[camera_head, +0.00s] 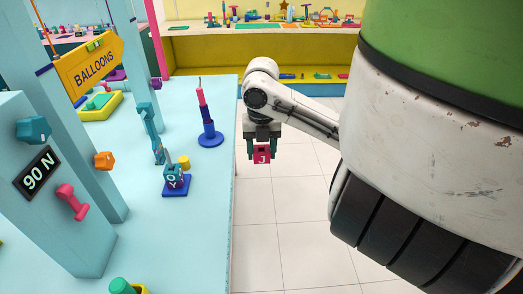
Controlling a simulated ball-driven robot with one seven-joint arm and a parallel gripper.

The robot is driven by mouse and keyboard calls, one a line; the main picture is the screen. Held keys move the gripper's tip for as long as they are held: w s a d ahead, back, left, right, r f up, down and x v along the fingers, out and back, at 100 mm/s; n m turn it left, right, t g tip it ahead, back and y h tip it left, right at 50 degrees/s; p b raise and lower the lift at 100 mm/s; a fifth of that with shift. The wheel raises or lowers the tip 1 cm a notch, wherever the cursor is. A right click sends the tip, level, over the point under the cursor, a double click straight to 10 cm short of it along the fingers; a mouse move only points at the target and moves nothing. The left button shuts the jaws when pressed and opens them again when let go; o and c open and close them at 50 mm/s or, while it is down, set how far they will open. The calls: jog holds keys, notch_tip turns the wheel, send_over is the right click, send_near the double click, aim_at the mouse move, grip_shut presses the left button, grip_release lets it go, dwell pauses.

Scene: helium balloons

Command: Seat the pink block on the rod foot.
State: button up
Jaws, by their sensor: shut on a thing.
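The pink block (263,154), with a letter like a J on its face, is between the teal fingers of my gripper (263,157). My gripper is shut on it and points down, to the right of the light-blue table's edge, with floor tiles behind it. On the table, left of my gripper, a round blue foot (210,140) carries an upright rod with pink and dark sections (203,106). Further left and nearer, a teal lettered block (174,174) sits on a blue base (175,189). I cannot tell which of these is the rod foot.
A teal jointed piece (153,133) stands by the lettered block, with a yellow cylinder (184,162) beside it.

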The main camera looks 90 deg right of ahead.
notch_tip(320, 180, up, 5)
jog(key=p, duration=0.3)
jog(key=shift+w, duration=0.1)
dwell(0.3)
